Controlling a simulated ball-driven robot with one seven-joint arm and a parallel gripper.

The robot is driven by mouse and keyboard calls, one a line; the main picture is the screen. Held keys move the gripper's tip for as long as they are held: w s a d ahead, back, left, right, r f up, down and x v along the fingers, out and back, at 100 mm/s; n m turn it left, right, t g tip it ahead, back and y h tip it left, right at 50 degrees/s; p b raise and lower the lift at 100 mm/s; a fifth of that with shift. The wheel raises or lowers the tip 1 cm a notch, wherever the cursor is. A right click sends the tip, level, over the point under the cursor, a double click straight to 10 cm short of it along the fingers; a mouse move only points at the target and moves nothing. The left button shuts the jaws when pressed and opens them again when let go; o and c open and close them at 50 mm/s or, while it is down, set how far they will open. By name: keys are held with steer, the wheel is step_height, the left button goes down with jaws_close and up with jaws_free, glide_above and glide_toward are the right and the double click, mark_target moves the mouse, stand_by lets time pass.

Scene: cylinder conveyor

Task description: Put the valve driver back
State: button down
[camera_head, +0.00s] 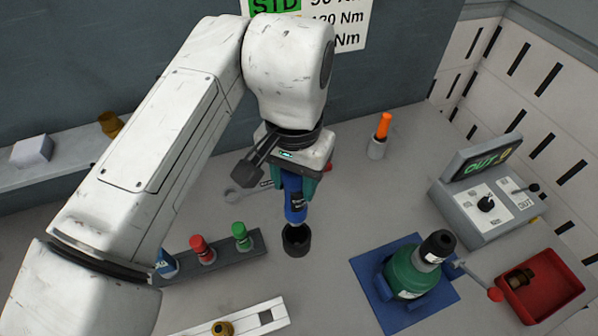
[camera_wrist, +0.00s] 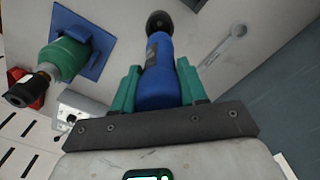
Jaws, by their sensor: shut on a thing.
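The valve driver (camera_head: 294,204) is a blue tool with a black cup-like end (camera_head: 296,240) pointing down. My gripper (camera_head: 293,188) is shut on its blue body, with a teal finger on each side. In the wrist view the driver (camera_wrist: 160,70) lies between the teal fingers of my gripper (camera_wrist: 161,82), its black end (camera_wrist: 160,23) away from me. It hangs over the grey table; I cannot tell whether the black end touches the table. My wrist hides the tool's top.
A wrench (camera_wrist: 225,45) lies nearby.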

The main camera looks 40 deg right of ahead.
step_height(320, 180, down, 4)
steer(key=b, duration=0.3)
steer(key=shift+f+b, duration=0.4)
steer(key=shift+f, duration=0.25)
steer(key=shift+f+b, duration=1.9)
steer(key=shift+f, duration=1.35)
steer(key=c, duration=0.5)
jaws_free()
steer(key=shift+r+p, duration=2.8)
steer(key=shift+r, duration=0.25)
steer(key=shift+f, duration=0.1)
